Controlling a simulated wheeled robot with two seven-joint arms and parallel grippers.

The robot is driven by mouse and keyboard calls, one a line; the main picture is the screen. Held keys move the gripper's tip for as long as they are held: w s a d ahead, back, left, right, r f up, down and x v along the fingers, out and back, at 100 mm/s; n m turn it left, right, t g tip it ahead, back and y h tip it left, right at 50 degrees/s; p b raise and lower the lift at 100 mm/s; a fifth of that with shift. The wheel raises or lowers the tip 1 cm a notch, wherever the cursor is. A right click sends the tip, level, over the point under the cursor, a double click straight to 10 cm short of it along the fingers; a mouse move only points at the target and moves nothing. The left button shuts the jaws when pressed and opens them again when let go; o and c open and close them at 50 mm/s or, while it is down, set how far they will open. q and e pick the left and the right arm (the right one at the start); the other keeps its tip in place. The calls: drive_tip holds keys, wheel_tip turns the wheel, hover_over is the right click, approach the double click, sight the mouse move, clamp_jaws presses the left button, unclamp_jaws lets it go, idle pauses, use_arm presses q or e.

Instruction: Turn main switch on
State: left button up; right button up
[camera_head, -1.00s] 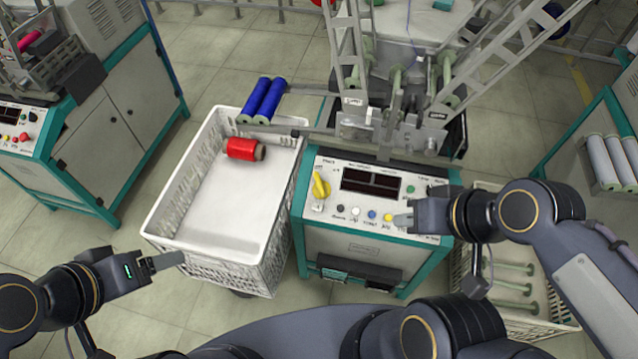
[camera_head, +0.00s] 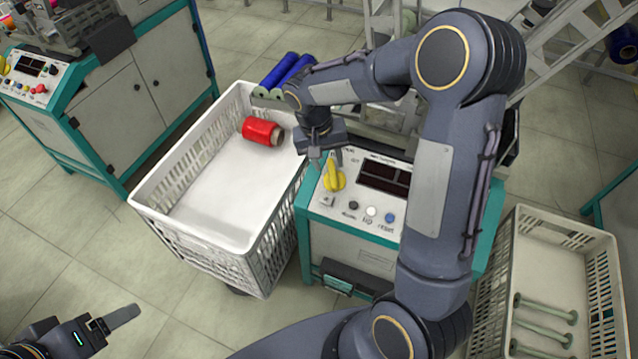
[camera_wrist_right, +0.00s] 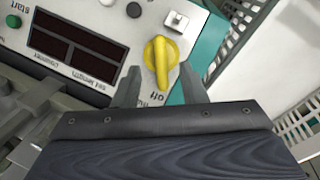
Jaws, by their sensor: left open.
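The main switch is a yellow rotary knob (camera_head: 334,176) on the sloped control panel of the machine. In the right wrist view the yellow knob (camera_wrist_right: 160,58) shows whole, with the printed word "off" by its near end. My right gripper (camera_head: 327,160) is above the knob in the head view. In the right wrist view its two fingers (camera_wrist_right: 161,84) are apart, one to each side of the knob's near end. They hold nothing; whether they touch the knob cannot be told. My left gripper (camera_head: 126,316) is open and empty, low at the left over the floor.
A white crate (camera_head: 240,240) with a red bobbin (camera_head: 262,131) stands left of the machine. Blue rolls (camera_head: 280,72) lie behind it. Another crate (camera_head: 520,230) with green-grey spindles is at the right. Dark displays (camera_head: 384,178) and push buttons (camera_head: 371,211) sit beside the knob.

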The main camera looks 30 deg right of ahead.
sight(333, 179)
drive_tip(key=b+x, duration=0.1)
drive_tip(key=x, duration=0.7)
clamp_jaws()
